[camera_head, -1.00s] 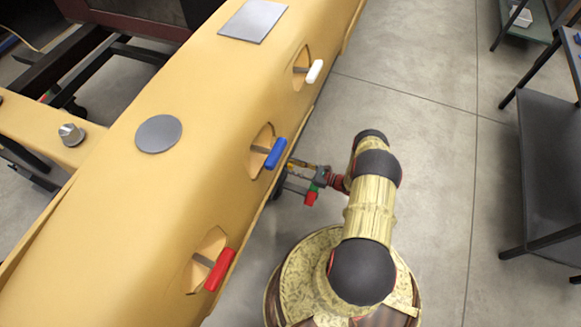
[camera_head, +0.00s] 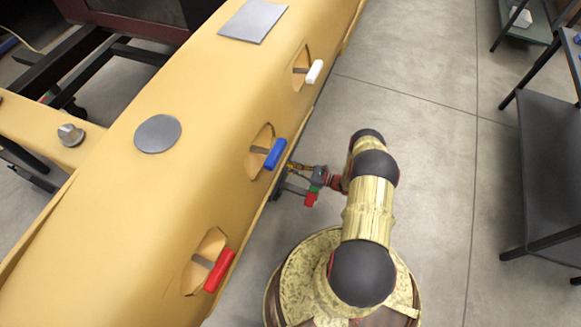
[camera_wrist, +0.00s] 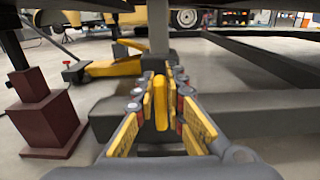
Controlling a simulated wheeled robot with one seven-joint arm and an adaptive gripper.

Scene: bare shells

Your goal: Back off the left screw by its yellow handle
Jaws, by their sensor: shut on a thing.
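The yellow handle (camera_wrist: 160,104) stands upright between the fingers of my gripper (camera_wrist: 162,84) in the wrist view. The fingers have yellow pads and are shut on the handle from both sides. The screw behind the handle is hidden. In the head view my gripper (camera_head: 289,179) reaches left to the lower edge of the large yellow shell (camera_head: 195,110). The handle and the fingertips are hard to make out there.
A dark red block (camera_wrist: 45,118) stands left in the wrist view. A dark shelf (camera_head: 545,170) stands at the right, with clear floor between.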

